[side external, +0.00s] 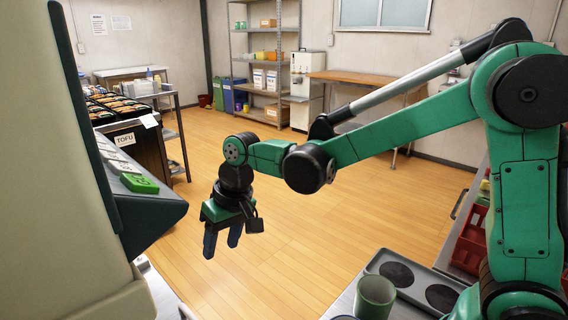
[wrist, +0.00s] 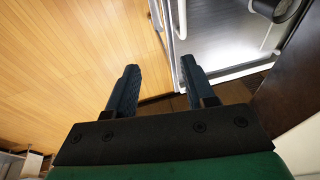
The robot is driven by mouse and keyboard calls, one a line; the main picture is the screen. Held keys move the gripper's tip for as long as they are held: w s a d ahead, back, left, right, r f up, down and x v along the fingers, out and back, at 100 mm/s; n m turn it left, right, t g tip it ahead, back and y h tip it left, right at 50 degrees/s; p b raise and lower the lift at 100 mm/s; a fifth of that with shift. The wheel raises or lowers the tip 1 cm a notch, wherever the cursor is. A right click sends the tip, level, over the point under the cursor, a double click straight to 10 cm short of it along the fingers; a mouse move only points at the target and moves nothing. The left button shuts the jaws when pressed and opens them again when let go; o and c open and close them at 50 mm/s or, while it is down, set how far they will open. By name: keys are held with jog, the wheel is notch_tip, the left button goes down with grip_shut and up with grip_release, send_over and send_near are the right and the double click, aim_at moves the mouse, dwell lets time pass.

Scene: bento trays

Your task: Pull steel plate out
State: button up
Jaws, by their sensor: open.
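My gripper (side external: 221,249) hangs fingers down over the open floor, right of the large pale machine, in the side view. In the wrist view my gripper (wrist: 160,66) has its two dark fingers apart, with nothing between them. A shiny grey metal surface (wrist: 225,48) with pale raised edges lies beyond the right finger. It may be the steel plate, but I cannot tell for sure. In the side view only a pale metal edge (side external: 166,297) shows low beside the machine; the rest is hidden or out of frame.
The pale machine (side external: 50,170) with a sloped panel and green button (side external: 139,183) fills the left. A green cup (side external: 375,297) and a tray with dark round spots (side external: 411,262) are at lower right. Bento trays (side external: 113,106) stand back left. Wooden floor lies between.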

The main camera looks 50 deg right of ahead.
aim_at(194, 317)
jog(key=shift+w+a+f+g, duration=0.4)
jog(key=shift+a+f, duration=0.7)
jog(key=shift+f, duration=1.15)
jog(key=shift+w+a+f+g, duration=0.35)
jog(key=shift+a+f, duration=0.75)
jog(key=shift+f, duration=1.2)
jog(key=shift+w+a+f+g, duration=0.35)
jog(key=shift+a+f, duration=0.75)
jog(key=shift+f, duration=1.15)
jog(key=shift+s, duration=0.1)
grip_shut()
